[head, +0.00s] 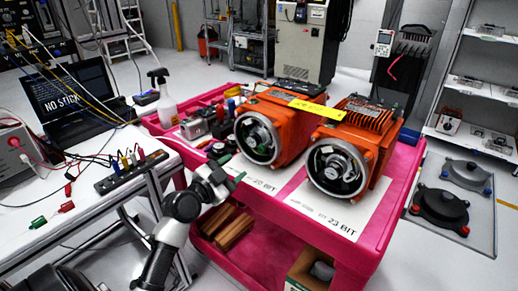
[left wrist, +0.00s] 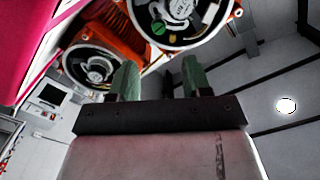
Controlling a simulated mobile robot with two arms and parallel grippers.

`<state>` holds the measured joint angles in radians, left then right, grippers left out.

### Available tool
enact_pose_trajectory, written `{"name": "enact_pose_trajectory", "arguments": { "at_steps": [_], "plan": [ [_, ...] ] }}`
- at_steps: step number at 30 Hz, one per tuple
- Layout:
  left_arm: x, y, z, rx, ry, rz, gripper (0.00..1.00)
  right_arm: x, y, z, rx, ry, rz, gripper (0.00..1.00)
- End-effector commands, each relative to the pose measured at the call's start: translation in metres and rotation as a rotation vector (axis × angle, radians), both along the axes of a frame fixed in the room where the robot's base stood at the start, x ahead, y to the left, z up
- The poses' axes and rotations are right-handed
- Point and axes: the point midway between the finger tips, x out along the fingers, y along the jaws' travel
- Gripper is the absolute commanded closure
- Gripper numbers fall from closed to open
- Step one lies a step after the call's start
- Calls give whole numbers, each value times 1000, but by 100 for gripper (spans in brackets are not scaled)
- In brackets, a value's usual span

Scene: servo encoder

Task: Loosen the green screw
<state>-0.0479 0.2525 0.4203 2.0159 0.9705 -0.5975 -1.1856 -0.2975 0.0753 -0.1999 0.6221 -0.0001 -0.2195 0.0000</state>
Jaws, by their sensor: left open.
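Two orange servo motors stand side by side on the pink cart, a left one (head: 275,125) and a right one (head: 352,150). Their round open faces point toward me. In the left wrist view, the green screw (left wrist: 158,27) shows inside the nearer round housing (left wrist: 190,32); I cannot make it out in the head view. My left gripper (head: 232,170) is in front of the cart's edge, low before the left motor. Its green fingers (left wrist: 158,80) are apart and empty, short of the screw and not touching it. My right gripper is not in view.
A white table (head: 75,205) with cables and a laptop (head: 72,95) is at left.

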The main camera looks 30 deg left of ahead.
Motion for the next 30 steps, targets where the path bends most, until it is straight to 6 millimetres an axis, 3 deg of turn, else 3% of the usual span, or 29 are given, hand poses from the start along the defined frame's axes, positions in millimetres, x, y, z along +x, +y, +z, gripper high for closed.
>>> {"name": "enact_pose_trajectory", "arguments": {
  "at_steps": [6, 15, 21, 29, 30],
  "plan": [
    [37, -3, 2, -7, 0, 1, 52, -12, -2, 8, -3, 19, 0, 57],
    [88, -7, 0, -6, 3, 2, 52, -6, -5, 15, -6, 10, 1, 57],
    [101, -8, -1, -4, 3, 1, 52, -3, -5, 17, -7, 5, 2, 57],
    [102, -9, -2, -4, 4, 1, 52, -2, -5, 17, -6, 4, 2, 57],
    [102, -9, -2, -4, 4, 1, 56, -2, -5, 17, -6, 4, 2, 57]
  ]
}}
